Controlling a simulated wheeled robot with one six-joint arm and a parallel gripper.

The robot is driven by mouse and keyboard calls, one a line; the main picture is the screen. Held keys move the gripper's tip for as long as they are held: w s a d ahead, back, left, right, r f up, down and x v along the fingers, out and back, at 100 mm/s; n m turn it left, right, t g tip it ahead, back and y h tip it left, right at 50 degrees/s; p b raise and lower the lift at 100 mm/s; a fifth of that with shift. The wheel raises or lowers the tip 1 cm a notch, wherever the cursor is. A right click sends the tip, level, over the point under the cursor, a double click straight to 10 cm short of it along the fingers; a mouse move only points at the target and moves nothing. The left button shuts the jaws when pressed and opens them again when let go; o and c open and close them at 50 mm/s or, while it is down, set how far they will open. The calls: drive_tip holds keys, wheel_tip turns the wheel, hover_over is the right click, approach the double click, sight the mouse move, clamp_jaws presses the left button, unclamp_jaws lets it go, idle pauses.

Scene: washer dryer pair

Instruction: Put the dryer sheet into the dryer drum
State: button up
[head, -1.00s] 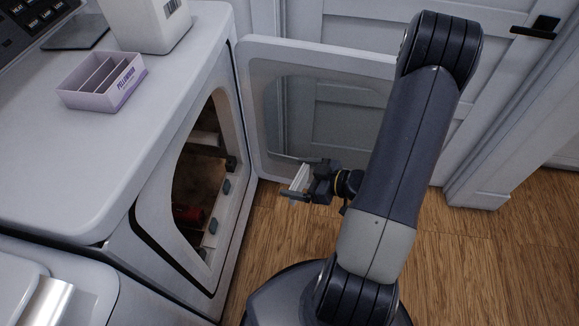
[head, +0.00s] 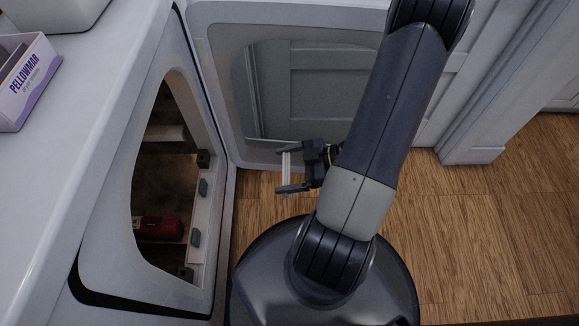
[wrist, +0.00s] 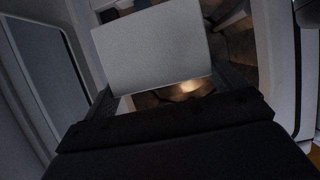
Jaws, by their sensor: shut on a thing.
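My gripper (head: 287,172) is shut on the dryer sheet, a thin white sheet that shows edge-on between the fingers in the head view (head: 287,165). In the wrist view the sheet (wrist: 152,45) is a flat pale rectangle ahead of the gripper. The gripper points left at the dryer opening, outside it, with a gap between. The dryer drum (head: 165,185) shows dark through the open doorway, with a red object (head: 158,228) low inside. Part of the drum also shows behind the sheet in the wrist view (wrist: 190,88).
The dryer door (head: 300,80) stands wide open behind my gripper. A white and purple box marked PELLOWMAR (head: 30,85) sits on the dryer top (head: 100,100). The door frame's lower lip (head: 198,240) borders the opening. Wooden floor (head: 470,230) is clear at right.

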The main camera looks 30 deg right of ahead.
drive_tip(key=w+a+f+b, duration=0.1)
drive_tip(key=w+a+b, duration=0.3)
drive_tip(key=a, duration=0.7)
drive_tip(key=w+a+f+b, duration=0.2)
drive_tip(key=w+a+b, duration=0.2)
drive_tip(key=w+a, duration=0.5)
drive_tip(key=w+a+f+b, duration=0.2)
drive_tip(key=w+a+b, duration=0.2)
drive_tip(key=a, duration=1.1)
drive_tip(key=shift+w+b, duration=0.3)
drive_tip(key=shift+w, duration=1.45)
drive_tip(key=o, duration=0.7)
drive_tip(key=p+v, duration=0.4)
drive_tip(key=v, duration=0.7)
